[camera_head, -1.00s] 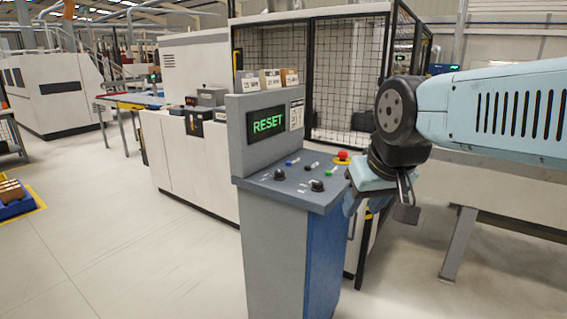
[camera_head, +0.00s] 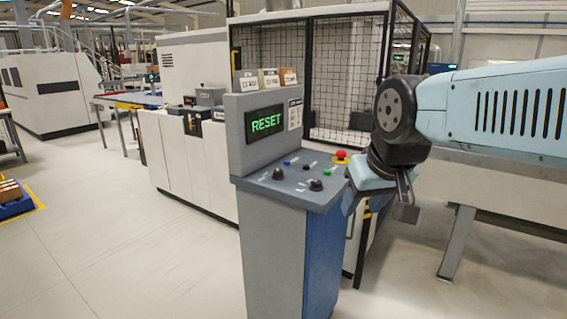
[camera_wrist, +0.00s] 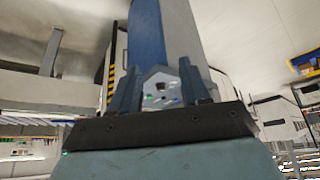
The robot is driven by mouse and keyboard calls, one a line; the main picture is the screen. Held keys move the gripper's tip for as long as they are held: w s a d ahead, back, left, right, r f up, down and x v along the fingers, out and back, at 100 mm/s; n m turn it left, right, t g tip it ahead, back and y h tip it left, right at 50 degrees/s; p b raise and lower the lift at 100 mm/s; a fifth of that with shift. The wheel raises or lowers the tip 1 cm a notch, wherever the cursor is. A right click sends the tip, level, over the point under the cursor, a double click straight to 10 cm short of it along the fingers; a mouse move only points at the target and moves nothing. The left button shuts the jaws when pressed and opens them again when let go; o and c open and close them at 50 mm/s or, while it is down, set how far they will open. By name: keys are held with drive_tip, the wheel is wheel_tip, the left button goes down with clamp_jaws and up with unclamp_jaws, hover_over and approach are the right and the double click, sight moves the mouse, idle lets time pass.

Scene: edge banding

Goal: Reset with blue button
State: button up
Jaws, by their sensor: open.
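The blue button (camera_head: 287,163) is a small cap on the sloped top of a grey console (camera_head: 270,225) with blue sides, in the head view. The console's screen (camera_head: 265,123) reads RESET in green. My gripper (camera_wrist: 160,84) is open and empty; in the wrist view its two dark fingers frame part of the control panel, where the small coloured controls are hard to tell apart. In the head view my gripper hangs at the console's right edge, partly hidden by my wrist, to the right of the blue button and apart from it.
A green button (camera_head: 327,172), a red mushroom button (camera_head: 341,155) on a yellow base and black knobs (camera_head: 316,185) share the panel. Small boxes (camera_head: 269,77) stand on top of the console. A mesh-fenced machine (camera_head: 335,75) is behind. Open floor (camera_head: 110,235) lies at left.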

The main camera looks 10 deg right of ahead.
clamp_jaws()
idle(1.2)
